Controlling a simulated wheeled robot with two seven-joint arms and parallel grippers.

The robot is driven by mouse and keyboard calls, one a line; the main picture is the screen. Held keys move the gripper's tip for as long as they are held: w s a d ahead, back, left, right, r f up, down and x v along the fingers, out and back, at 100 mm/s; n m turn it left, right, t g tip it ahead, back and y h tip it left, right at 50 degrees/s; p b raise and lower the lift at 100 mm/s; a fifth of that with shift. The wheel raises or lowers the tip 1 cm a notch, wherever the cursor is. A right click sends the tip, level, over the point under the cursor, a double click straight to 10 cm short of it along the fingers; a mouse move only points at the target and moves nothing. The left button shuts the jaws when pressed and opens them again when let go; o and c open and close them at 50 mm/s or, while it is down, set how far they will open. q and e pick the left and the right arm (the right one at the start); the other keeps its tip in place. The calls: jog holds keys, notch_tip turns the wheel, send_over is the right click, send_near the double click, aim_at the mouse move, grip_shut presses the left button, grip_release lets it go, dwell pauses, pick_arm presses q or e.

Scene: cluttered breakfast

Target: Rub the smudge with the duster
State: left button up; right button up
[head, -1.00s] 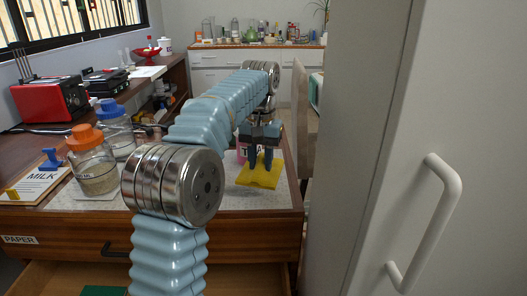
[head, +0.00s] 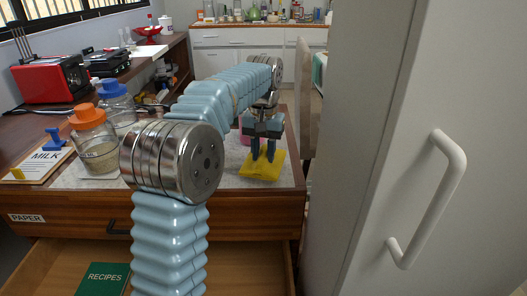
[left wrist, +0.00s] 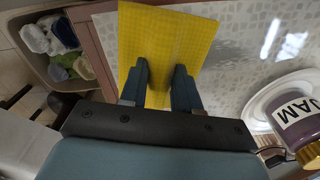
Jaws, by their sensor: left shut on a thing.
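The duster is a flat yellow cloth (head: 262,167), low over or on the pale patterned mat near the right end of the wooden counter. I cannot tell for certain that it touches. My left gripper (head: 263,157) points down and is shut on the duster. In the left wrist view the duster (left wrist: 165,35) spreads beyond the two fingers of my left gripper (left wrist: 160,80). I cannot make out a distinct smudge; the duster, arm and glare hide parts of the mat. My right gripper is not in view.
A jam jar (left wrist: 298,122) stands on a white plate (left wrist: 262,108) beside the gripper. Glass jars (head: 97,150) stand on the mat's left. A bin (left wrist: 62,50) lies beyond the counter edge. The drawer (head: 65,268) below is open; a tall cabinet (head: 380,120) is at right.

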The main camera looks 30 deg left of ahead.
pick_arm(q)
jog(key=shift+f+b, duration=0.65)
jog(key=shift+f, duration=0.4)
